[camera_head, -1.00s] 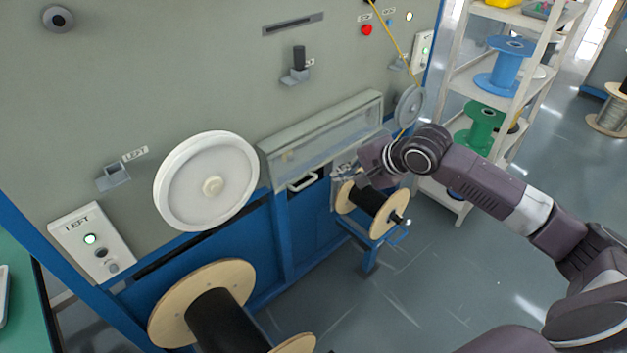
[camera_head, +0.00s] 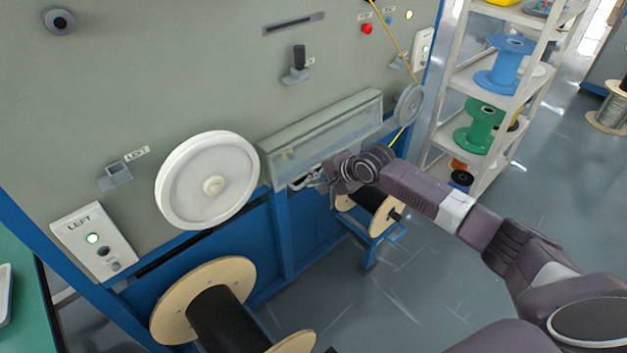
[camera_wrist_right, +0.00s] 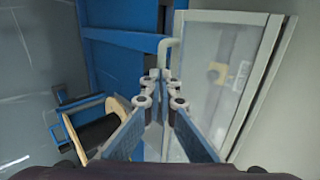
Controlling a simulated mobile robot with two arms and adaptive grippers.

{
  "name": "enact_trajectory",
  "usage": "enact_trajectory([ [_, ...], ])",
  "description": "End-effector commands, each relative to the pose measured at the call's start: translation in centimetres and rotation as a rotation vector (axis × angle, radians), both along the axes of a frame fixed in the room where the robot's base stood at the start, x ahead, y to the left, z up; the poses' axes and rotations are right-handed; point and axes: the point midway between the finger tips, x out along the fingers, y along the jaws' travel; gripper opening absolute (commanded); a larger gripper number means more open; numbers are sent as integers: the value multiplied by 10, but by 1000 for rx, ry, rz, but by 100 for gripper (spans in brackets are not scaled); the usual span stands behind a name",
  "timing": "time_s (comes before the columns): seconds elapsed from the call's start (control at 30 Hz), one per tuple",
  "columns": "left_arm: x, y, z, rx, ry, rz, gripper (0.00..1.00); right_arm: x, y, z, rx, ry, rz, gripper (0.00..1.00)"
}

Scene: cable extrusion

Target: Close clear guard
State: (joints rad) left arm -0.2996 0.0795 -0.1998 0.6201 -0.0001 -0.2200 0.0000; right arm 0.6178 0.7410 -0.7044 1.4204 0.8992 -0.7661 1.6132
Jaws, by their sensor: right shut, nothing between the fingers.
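The clear guard (camera_head: 325,132) is a long transparent cover with a pale frame on the grey machine face, left of the small grey wheel. Its pale handle (camera_head: 298,184) shows at its lower left edge. My right gripper (camera_head: 322,180) is just below the guard, close to the handle. In the right wrist view, the guard (camera_wrist_right: 215,75) fills the right half and the bent handle (camera_wrist_right: 166,46) lies just beyond the shut, empty fingers (camera_wrist_right: 160,82). I cannot tell whether the fingertips touch the handle. My left gripper is not in view.
A large white wheel (camera_head: 207,181) is left of the guard. A wooden spool with black cable (camera_head: 371,207) sits beneath my right wrist, and a larger spool (camera_head: 222,315) stands at the front left. A shelf rack (camera_head: 452,105) stands at the right. The floor between is clear.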

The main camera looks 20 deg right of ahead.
Motion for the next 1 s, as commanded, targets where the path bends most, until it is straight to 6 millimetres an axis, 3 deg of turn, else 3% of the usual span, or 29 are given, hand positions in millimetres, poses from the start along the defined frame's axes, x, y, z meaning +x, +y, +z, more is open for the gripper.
enact_trajectory([
  [0.33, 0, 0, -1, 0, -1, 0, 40, 1, 1, -2, 4, -6, 0, 0],
  [0.6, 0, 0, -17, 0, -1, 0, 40, 13, 6, -18, 55, -140, 0, 0],
  [1.0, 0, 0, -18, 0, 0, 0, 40, 18, 6, -15, 63, -181, 1, 0],
])
